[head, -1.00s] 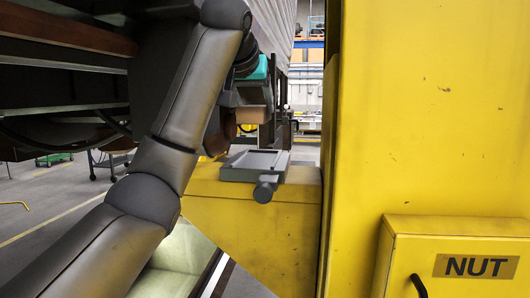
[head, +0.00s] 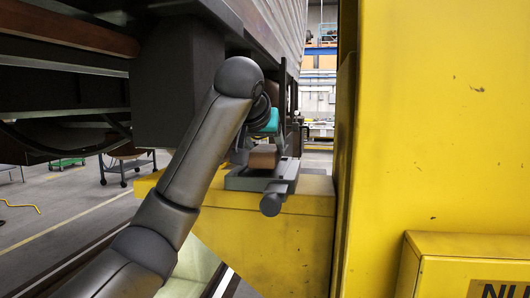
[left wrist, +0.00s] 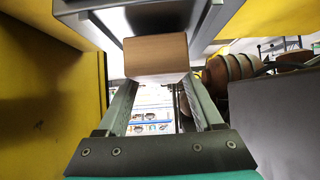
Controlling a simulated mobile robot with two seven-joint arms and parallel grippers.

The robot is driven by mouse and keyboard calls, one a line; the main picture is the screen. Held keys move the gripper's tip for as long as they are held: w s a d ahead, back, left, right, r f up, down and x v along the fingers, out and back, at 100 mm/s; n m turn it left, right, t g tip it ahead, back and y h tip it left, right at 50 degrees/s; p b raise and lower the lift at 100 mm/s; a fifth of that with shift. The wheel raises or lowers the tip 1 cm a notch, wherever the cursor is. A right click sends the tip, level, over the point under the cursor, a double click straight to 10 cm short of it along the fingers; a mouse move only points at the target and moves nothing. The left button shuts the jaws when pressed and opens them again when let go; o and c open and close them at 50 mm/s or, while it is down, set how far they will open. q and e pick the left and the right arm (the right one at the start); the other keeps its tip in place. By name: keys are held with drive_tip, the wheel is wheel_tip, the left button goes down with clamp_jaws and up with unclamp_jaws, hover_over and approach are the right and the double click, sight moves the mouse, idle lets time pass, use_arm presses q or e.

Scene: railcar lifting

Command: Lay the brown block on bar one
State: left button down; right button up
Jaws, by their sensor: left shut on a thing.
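The brown block (head: 263,157) is held by my left gripper (head: 264,146), whose fingers are shut on its sides. In the left wrist view the block (left wrist: 155,54) sits between the fingertips (left wrist: 155,76). A grey plate with raised edges (head: 244,181) lies on top of a yellow beam (head: 280,225); no label marks it as bar one. The block is over the far part of this plate, low and roughly level. I cannot tell whether it touches the plate. The grey plate also shows beyond the block in the left wrist view. My right gripper is not in view.
A tall yellow column (head: 440,130) stands right of the beam, with a yellow box (head: 455,265) at its foot. The dark railcar underside (head: 175,85) hangs at the left, close to my left arm. Open floor lies at the far left.

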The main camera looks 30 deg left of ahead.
use_arm(q)
drive_tip(key=shift+f, duration=0.3)
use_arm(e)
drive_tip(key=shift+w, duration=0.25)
use_arm(q)
drive_tip(key=shift+f, duration=0.1)
drive_tip(key=shift+c, duration=0.2)
unclamp_jaws()
drive_tip(key=shift+s+d+r, duration=0.1)
drive_tip(key=shift+s+r, duration=0.05)
drive_tip(key=shift+r, duration=0.1)
drive_tip(key=p+v, duration=0.1)
drive_tip(key=v, duration=0.6)
drive_tip(key=shift+s+r, duration=0.2)
drive_tip(key=shift+r, duration=0.25)
drive_tip(key=shift+f+p+v, duration=0.25)
drive_tip(key=shift+p+v, duration=0.35)
drive_tip(key=shift+v, duration=1.25)
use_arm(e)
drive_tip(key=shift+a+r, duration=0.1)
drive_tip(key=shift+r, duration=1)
use_arm(q)
drive_tip(key=shift+s, duration=0.15)
